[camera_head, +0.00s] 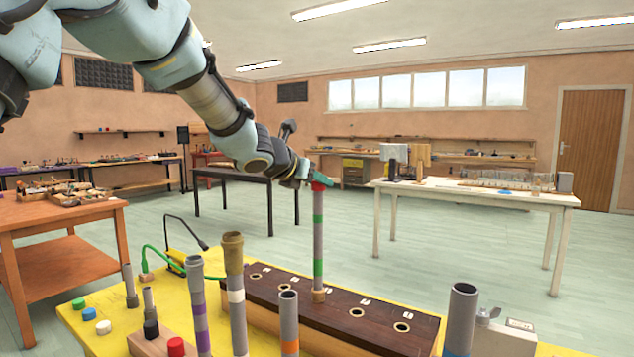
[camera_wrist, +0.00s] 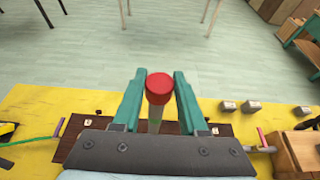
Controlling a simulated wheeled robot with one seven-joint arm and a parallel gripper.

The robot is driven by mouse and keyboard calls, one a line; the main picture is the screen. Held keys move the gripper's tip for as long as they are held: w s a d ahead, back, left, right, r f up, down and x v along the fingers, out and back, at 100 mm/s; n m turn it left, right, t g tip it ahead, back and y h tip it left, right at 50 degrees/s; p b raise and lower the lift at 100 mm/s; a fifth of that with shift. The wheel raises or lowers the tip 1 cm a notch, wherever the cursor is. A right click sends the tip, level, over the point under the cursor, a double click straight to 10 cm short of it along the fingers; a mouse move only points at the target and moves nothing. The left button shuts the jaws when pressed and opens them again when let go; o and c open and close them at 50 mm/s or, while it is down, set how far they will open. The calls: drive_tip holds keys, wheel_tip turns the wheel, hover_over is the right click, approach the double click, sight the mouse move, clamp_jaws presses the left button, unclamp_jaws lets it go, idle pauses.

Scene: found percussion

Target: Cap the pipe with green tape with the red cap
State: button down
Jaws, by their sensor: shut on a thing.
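The pipe with green tape (camera_head: 318,235) is grey and stands upright in a hole of the dark wooden rack (camera_head: 262,301). The red cap (camera_head: 319,186) is at the pipe's top end, in line with it; I cannot tell how far it is seated. My gripper (camera_head: 318,181) is at the pipe's top, shut on the red cap. In the wrist view the red cap (camera_wrist: 159,88) is between the green fingers (camera_wrist: 159,92), with the pipe (camera_wrist: 155,126) below it.
Green (camera_head: 79,303), blue (camera_head: 89,314) and white (camera_head: 103,327) caps lie on the yellow tabletop (camera_head: 120,345). A red-topped piece (camera_head: 176,347) is at the front.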

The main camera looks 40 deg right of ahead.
drive_tip(key=shift+f+b, duration=0.75)
drive_tip(key=shift+c, duration=1.8)
unclamp_jaws()
drive_tip(key=v, duration=1)
drive_tip(key=shift+a+r, duration=0.2)
drive_tip(key=shift+a, duration=0.15)
drive_tip(key=shift+s+a, duration=0.1)
